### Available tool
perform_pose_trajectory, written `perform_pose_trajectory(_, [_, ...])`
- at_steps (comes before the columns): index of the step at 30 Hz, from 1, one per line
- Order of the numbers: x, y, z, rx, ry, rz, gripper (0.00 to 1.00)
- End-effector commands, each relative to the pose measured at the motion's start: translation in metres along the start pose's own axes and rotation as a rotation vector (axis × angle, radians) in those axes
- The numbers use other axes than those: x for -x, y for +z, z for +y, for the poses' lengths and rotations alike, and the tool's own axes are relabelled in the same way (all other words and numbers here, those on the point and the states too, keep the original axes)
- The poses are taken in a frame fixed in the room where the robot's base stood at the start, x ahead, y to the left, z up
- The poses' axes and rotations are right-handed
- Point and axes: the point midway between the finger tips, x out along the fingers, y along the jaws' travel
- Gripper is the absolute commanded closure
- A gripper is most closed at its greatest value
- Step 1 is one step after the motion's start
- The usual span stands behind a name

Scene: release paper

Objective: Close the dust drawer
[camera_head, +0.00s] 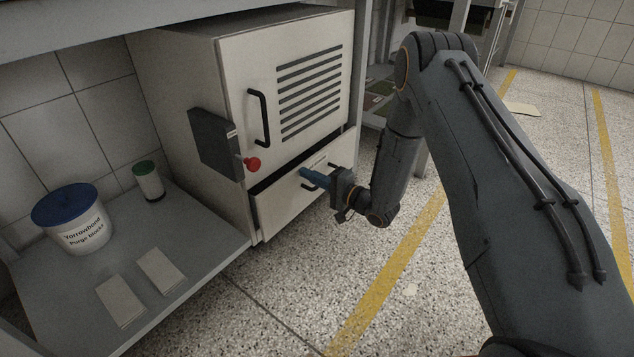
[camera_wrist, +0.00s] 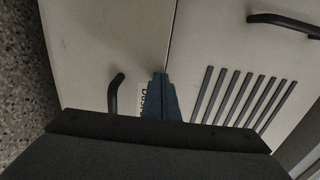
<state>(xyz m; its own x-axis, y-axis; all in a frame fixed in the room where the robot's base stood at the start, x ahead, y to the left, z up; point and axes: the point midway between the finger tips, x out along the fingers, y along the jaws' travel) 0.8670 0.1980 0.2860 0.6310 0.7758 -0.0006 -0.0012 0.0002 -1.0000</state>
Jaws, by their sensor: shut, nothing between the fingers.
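The dust drawer (camera_head: 283,212) is the pale lower front of the cabinet. It stands slightly open, with a dark gap along its top edge at the left. Its front also shows in the wrist view (camera_wrist: 85,50). It has a black handle (camera_wrist: 113,95) and a white label, partly hidden by my fingers. My gripper (camera_head: 303,173) is shut and empty, its blue fingertips at the upper part of the drawer front. In the wrist view the gripper (camera_wrist: 160,76) is beside the handle, over the label. I cannot tell if the tips touch the front.
The cabinet door (camera_head: 310,85) above has a handle and vent slots. A dark box (camera_head: 214,144) and a red knob (camera_head: 252,164) stick out at its left. A blue-lidded bucket (camera_head: 75,222) and a green-lidded jar (camera_head: 148,182) stand on the left shelf. Floor in front is clear.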

Motion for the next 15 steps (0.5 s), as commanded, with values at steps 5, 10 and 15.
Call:
perform_pose_trajectory(5, [-0.003, 0.000, -0.001, 0.001, 0.000, 0.000, 1.00])
perform_pose_trajectory(10, [-0.002, 0.000, -0.001, 0.001, -0.001, 0.000, 1.00])
perform_pose_trajectory(15, [-0.014, 0.001, -0.001, 0.003, -0.001, -0.002, 1.00])
